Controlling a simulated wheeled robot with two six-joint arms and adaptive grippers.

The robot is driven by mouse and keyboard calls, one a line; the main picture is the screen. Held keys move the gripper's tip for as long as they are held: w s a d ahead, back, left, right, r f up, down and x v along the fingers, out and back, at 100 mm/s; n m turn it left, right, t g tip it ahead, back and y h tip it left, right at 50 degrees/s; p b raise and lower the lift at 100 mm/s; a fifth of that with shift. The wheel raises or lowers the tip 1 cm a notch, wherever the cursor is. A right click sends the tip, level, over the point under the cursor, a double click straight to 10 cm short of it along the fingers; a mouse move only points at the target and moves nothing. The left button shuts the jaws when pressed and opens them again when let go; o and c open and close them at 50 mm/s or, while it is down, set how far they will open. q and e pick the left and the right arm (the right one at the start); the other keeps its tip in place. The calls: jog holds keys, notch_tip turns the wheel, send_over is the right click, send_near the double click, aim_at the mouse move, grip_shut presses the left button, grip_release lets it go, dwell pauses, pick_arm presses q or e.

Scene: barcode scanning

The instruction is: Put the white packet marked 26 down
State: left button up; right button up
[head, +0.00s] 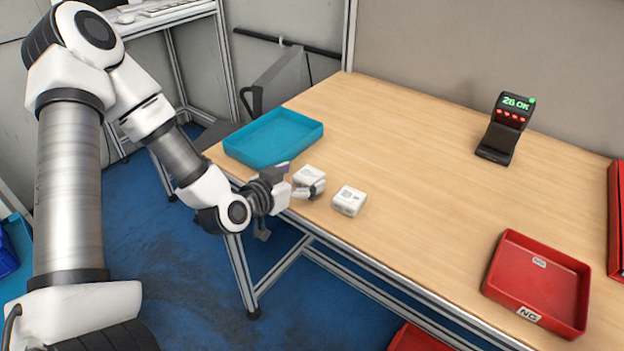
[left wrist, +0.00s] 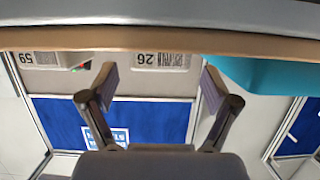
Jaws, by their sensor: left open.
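The white packet marked 26 (head: 309,176) sits on the table near its front left edge, close to the teal tray (head: 273,137). In the left wrist view, which is upside down, its label with a barcode and 26 (left wrist: 160,60) shows between my spread fingers. My left gripper (head: 303,188) is open at the packet's near side, and one finger partly hides the packet in the head view. A second white packet (head: 349,201), marked 59 (left wrist: 48,60), sits just right of it. My right gripper is not in view.
A scanner (head: 502,128) at the back right displays "26 OK" with a green light. A red NG tray (head: 538,284) is at the front right, another red container (head: 615,225) at the right edge. The table's middle is clear.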

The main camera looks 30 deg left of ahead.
aim_at(308, 175)
pick_arm(q)
jog(key=x, duration=0.5)
jog(key=shift+w+d+f, duration=0.15)
jog(key=shift+w+f, duration=0.1)
jog(key=shift+w, duration=0.1)
jog(key=shift+s+r, duration=0.1)
jog(key=shift+s, duration=0.1)
jog(key=c, duration=1.4)
